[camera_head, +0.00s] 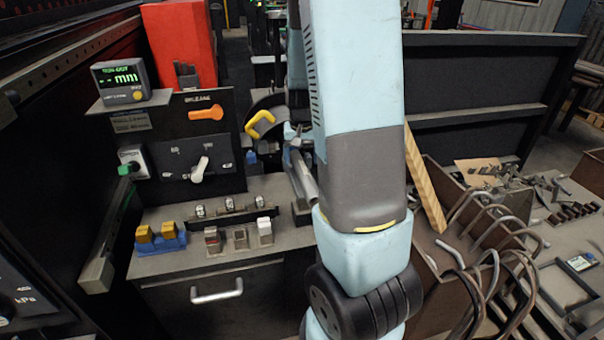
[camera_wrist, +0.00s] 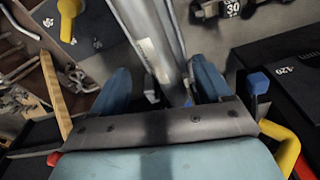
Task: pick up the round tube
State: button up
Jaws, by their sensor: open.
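A grey metal round tube (camera_wrist: 152,38) runs from the top of the wrist view down between the two blue fingers of my gripper (camera_wrist: 162,72). The fingers are apart, one on each side of the tube, with a visible gap on the left. The tube's lower end is hidden close to the gripper body. In the head view a grey tube (camera_head: 304,178) shows just left of my arm, slanting down to the bench. My arm hides most of my gripper there, so contact cannot be told.
A control panel with an orange handle (camera_head: 206,113) and white knob (camera_head: 199,170) stands left. Small blocks on a blue holder (camera_head: 162,243) sit on the bench. Bent tubes (camera_head: 490,235) fill a bin at right. A yellow handle (camera_head: 260,124) is near the tube.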

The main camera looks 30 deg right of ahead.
aim_at(302, 167)
jog(key=shift+w+d+f, duration=0.15)
jog(key=shift+w+f, duration=0.05)
jog(key=shift+f, duration=0.9)
jog(key=shift+w+d+f, duration=0.1)
jog(key=shift+w+f, duration=0.05)
jog(key=shift+f, duration=0.9)
grip_shut()
